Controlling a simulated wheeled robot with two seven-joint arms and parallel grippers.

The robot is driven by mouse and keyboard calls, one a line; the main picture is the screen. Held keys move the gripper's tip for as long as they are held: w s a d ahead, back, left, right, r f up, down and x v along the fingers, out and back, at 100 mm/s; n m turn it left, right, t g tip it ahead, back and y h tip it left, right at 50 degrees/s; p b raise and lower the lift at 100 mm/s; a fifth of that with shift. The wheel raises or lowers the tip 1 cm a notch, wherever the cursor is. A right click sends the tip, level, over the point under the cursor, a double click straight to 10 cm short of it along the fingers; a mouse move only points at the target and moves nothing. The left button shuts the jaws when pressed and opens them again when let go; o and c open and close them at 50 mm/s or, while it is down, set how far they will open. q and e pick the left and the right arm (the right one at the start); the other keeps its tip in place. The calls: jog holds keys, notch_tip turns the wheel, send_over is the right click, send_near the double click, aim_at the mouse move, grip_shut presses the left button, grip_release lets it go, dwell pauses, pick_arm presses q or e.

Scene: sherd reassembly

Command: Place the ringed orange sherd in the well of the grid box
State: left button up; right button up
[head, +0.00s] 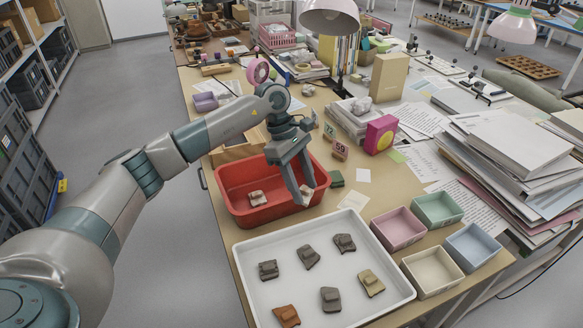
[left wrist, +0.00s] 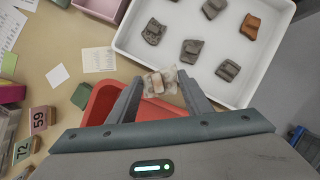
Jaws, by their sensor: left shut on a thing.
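My left gripper (head: 304,197) is shut on a small pale, pinkish sherd (left wrist: 156,84), which looks to be in a clear wrapping. It holds this at the right end of the red tub (head: 232,177), by the rim; I cannot tell its exact height. An orange-brown sherd (head: 287,315) lies apart from the gripper in the near left corner of the white tray (head: 243,262); it also shows in the left wrist view (left wrist: 250,26). Rings on either sherd are too small to tell. No box is clearly a grid box with a well. My right gripper is not in view.
Several grey and tan sherds (head: 345,243) lie in the white tray. Another pale sherd (head: 258,198) is in the red tub. Small pink (head: 398,228), green, cream and blue boxes stand right of the tray. Number markers (head: 340,150) and a lamp (head: 331,15) stand behind.

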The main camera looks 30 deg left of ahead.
pick_arm(q)
jog(key=s+d+r+m+g+y, duration=0.1)
jog(key=s+d+m+g+y, duration=0.1)
jog(key=s+m, duration=0.6)
jog(key=s+d+r+m+g+y, duration=0.2)
jog(key=s+d+m, duration=0.1)
jog(key=s+m, duration=0.5)
jog(key=shift+s+m+y, duration=0.3)
jog(key=shift+s, duration=0.9)
